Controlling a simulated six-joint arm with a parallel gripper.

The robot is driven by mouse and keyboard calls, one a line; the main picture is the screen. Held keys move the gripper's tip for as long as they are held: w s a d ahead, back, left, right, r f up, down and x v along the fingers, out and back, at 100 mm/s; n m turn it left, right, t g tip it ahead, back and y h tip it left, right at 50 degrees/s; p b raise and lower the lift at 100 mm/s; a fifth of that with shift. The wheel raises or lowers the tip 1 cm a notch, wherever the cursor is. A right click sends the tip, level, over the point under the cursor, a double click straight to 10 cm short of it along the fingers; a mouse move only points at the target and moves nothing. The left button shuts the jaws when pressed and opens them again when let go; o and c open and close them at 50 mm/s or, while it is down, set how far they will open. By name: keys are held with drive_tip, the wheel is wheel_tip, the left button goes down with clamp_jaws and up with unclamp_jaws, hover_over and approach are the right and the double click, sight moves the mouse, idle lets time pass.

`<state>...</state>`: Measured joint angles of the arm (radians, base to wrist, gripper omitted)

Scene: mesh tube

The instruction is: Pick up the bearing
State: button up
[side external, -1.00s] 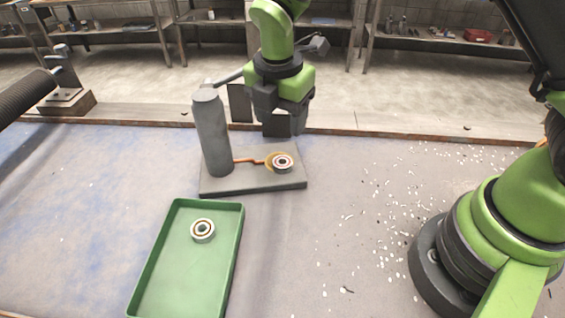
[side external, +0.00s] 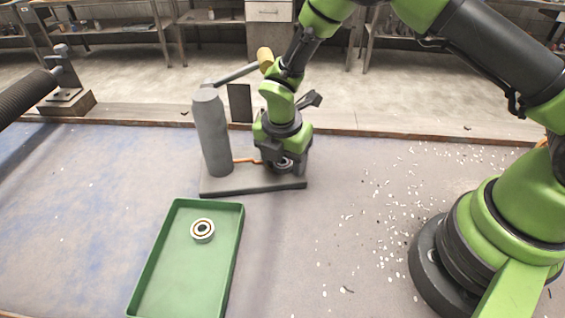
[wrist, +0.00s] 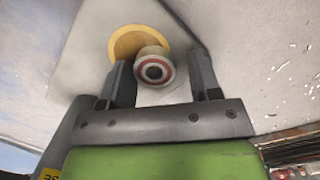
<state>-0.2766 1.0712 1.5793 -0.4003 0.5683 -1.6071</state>
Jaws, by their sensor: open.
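A bearing (wrist: 154,70) with a dark centre and a reddish ring sits by a yellow-orange disc (wrist: 127,42) on the grey fixture plate (side external: 222,187). My gripper (wrist: 160,80) is open, with one finger on each side of this bearing in the wrist view. I cannot tell whether either finger touches it. In the side view my gripper (side external: 283,165) is down at the plate and hides most of this bearing. A second bearing (side external: 202,230) lies in the green tray (side external: 238,250).
A grey upright cylinder (side external: 212,135) stands on the plate just left of my gripper, with a lever (side external: 236,73) at its top. An orange arm (side external: 246,160) reaches from it towards the disc. White chips (side external: 385,215) litter the table at right. A dark tool (side external: 65,75) stands at far left.

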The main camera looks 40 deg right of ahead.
drive_tip(key=c, duration=0.9)
drive_tip(key=shift+r, duration=0.15)
wheel_tip(320, 180, up, 27)
drive_tip(key=f+n, duration=0.2)
drive_tip(key=f, duration=0.4)
drive_tip(key=w+f+n, duration=0.1)
drive_tip(key=f+n, duration=0.1)
drive_tip(key=f, duration=0.5)
drive_tip(key=w+f+n, duration=0.1)
drive_tip(key=f, duration=0.5)
drive_tip(key=shift+d+f+n, duration=0.15)
drive_tip(key=shift+n, duration=0.25)
drive_tip(key=shift+f, duration=3.05)
